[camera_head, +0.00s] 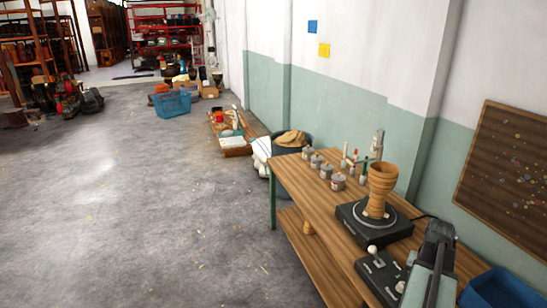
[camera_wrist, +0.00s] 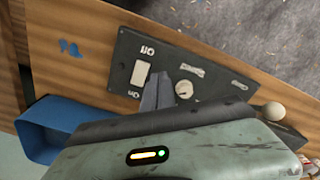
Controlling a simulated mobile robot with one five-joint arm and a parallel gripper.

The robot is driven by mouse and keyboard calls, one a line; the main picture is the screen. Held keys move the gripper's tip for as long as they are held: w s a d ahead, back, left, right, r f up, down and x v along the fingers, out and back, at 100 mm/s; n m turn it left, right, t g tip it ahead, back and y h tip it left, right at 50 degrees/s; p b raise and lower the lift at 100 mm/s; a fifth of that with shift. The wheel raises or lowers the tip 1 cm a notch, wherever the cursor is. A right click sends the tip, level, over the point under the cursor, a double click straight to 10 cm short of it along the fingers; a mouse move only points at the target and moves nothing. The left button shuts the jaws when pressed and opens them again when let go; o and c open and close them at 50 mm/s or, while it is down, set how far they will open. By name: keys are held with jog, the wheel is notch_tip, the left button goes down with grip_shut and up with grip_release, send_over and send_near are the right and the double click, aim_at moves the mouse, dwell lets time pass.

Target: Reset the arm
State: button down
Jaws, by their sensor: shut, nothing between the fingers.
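My gripper shows in the wrist view (camera_wrist: 157,95) with its fingers shut and nothing between them. It is over a black control panel (camera_wrist: 190,68), which carries a white On/Off switch (camera_wrist: 142,73), a round knob and a ball-topped lever (camera_wrist: 273,111). In the head view my arm reaches in at the lower right beside the same panel (camera_head: 372,272). The fingertips are hard to make out there. A wooden goblet drum (camera_head: 381,180) stands upright on a black turntable (camera_head: 357,222) behind the panel.
The wooden workbench (camera_head: 308,192) runs along the wall, with several small grey tins (camera_head: 326,171) at its far end. A blue bin (camera_head: 498,292) sits at the lower right and also shows in the wrist view (camera_wrist: 50,128).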

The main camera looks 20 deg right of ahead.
jog(key=w+a+r+n+p, duration=0.1)
jog(key=w+a+n, duration=0.2)
jog(key=w+a, duration=0.75)
jog(key=w+a+r+n+p, duration=0.1)
jog(key=w+a+n, duration=0.2)
jog(key=w+a, duration=0.75)
jog(key=s+a+n, duration=0.1)
jog(key=a+n, duration=0.1)
jog(key=a, duration=1.1)
jog(key=s+a+r+n+p, duration=0.1)
jog(key=a+n, duration=0.2)
jog(key=a, duration=1.1)
jog(key=shift+s+r, duration=0.3)
